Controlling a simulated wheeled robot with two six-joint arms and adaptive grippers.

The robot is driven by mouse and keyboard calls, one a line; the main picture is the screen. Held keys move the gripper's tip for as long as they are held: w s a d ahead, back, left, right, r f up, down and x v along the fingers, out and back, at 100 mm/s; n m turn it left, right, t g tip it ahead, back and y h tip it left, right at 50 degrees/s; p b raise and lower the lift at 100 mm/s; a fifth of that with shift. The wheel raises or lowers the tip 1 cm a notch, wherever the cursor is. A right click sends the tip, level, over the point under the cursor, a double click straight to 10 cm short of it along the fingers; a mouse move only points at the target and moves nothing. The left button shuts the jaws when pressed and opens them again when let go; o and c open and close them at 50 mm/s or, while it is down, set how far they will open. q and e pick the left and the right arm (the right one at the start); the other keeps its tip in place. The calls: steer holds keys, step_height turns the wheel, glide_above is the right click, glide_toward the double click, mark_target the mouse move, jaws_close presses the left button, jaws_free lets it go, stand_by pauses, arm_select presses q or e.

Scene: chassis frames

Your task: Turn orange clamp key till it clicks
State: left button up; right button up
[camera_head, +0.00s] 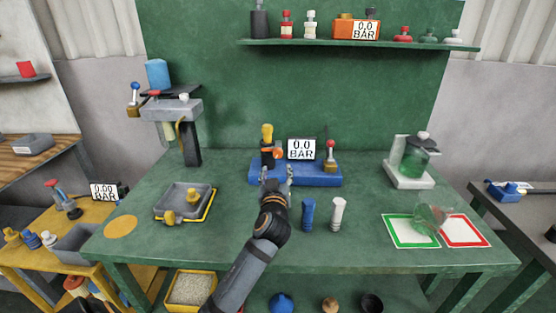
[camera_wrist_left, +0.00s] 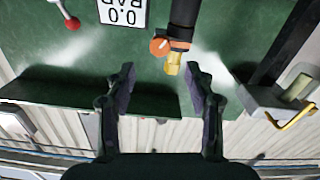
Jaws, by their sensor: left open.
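The orange clamp key (camera_head: 279,153) sits on the dark upright post with a yellow top (camera_head: 267,132), at the left end of the blue fixture base (camera_head: 315,178). My left gripper (camera_head: 275,176) is open in front of the base, below the key in the picture. In the left wrist view the orange key (camera_wrist_left: 160,46) shows just beyond the gap between the open fingers (camera_wrist_left: 161,70), beside the yellow part (camera_wrist_left: 173,65). I see nothing held between the fingers, and I cannot tell whether they touch anything. My right gripper is not in view.
A gauge (camera_head: 301,148) reading 0.0 BAR and a red-knobbed lever (camera_head: 330,155) stand on the same base. Blue (camera_head: 308,214) and white (camera_head: 338,213) cylinders stand right of my arm. A grey tray (camera_head: 172,208) lies left. The green table (camera_head: 330,248) is clear at its front.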

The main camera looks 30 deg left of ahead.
mark_target(278, 154)
arm_select(q)
steer(key=p+x, duration=0.1)
steer(key=x, duration=0.8)
steer(key=shift+r+p, duration=0.2)
steer(key=shift+p, duration=0.15)
steer(key=shift+w+a, duration=0.3)
steer(key=shift+w, duration=0.2)
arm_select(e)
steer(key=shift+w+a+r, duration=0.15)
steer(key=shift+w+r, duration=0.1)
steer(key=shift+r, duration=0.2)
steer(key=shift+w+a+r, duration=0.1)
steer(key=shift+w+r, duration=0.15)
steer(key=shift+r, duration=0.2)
arm_select(q)
jaws_close()
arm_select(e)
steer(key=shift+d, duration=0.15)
